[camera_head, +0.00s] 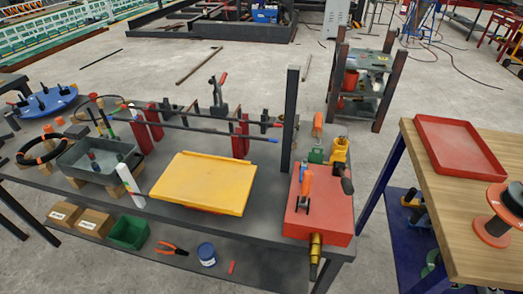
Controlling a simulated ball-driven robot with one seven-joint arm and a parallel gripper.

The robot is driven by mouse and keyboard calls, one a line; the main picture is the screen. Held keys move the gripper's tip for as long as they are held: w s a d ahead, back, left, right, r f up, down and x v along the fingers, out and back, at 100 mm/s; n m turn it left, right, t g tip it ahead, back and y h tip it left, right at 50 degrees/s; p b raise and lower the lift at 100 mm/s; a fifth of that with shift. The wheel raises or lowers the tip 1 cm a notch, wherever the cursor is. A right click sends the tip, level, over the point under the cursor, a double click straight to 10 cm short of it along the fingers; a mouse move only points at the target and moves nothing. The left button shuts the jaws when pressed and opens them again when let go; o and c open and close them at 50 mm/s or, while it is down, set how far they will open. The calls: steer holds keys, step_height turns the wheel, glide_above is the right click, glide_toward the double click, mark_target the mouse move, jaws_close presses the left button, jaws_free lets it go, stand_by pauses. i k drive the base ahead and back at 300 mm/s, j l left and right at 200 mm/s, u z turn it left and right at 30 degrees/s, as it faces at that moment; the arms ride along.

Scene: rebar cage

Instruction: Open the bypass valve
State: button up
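A red box (325,219) sits at the right end of the dark workbench. A lever with an orange handle (306,184) stands upright on its top. Behind it is a green fitting (316,156) with another upright orange handle (318,124). A yellow fitting (339,150) with a dark handle (346,181) stands at the box's right edge. A brass coupling (315,247) sticks out from the front. No label shows which handle belongs to the bypass valve, and I cannot tell whether any valve is open. My gripper is not in view.
A yellow tray (204,184) lies left of the red box. A dark upright post (290,118) rises behind the box. A grey bin (98,160) stands farther left. A wooden table with a red tray (459,148) is at right, across a floor gap.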

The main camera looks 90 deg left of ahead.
mark_target(305, 161)
steer(key=u, duration=1.8)
steer(key=k+j, duration=0.05)
